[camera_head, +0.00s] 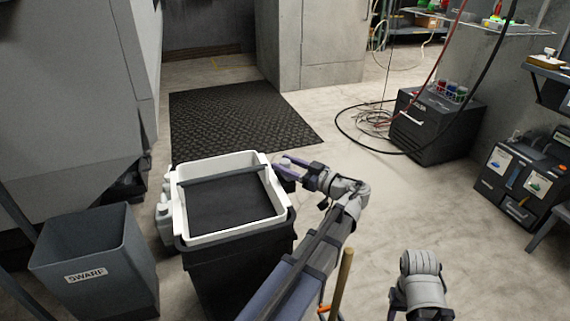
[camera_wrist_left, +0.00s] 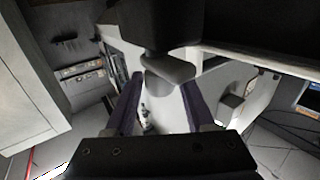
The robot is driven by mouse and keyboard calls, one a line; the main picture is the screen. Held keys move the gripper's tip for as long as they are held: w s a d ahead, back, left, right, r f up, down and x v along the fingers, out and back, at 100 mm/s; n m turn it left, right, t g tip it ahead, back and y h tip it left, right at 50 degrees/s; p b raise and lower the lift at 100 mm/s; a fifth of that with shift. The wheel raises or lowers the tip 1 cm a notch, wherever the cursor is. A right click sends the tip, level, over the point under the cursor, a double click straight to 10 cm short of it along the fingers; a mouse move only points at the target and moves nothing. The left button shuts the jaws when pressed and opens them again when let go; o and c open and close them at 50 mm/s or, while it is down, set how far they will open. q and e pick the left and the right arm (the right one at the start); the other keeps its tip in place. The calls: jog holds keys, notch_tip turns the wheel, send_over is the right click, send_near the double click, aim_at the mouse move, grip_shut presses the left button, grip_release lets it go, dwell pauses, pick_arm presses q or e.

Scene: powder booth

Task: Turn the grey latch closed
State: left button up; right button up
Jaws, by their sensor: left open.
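The grey latch (camera_wrist_left: 168,69) shows in the left wrist view as a rounded grey handle below a dark block, beside the pale wall of the bin. My left gripper (camera_wrist_left: 160,85) is open, its two purple fingers on either side of the latch; I cannot tell whether they touch it. In the head view my left gripper (camera_head: 284,167) is at the right side of the white-rimmed dark bin (camera_head: 230,240). There the latch is hard to make out behind the fingers. Part of my right arm shows at the lower right, but not its gripper jaws.
A grey swarf bin (camera_head: 100,265) stands left of the white-rimmed bin. A black ribbed mat (camera_head: 235,115) lies behind it. A dark box (camera_head: 435,125) with cables stands at the back right. A wooden handle (camera_head: 342,280) rises near my left arm. Floor to the right is open.

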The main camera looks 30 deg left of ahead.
pick_arm(q)
jog(key=shift+a, duration=0.25)
grip_shut()
dwell(0.3)
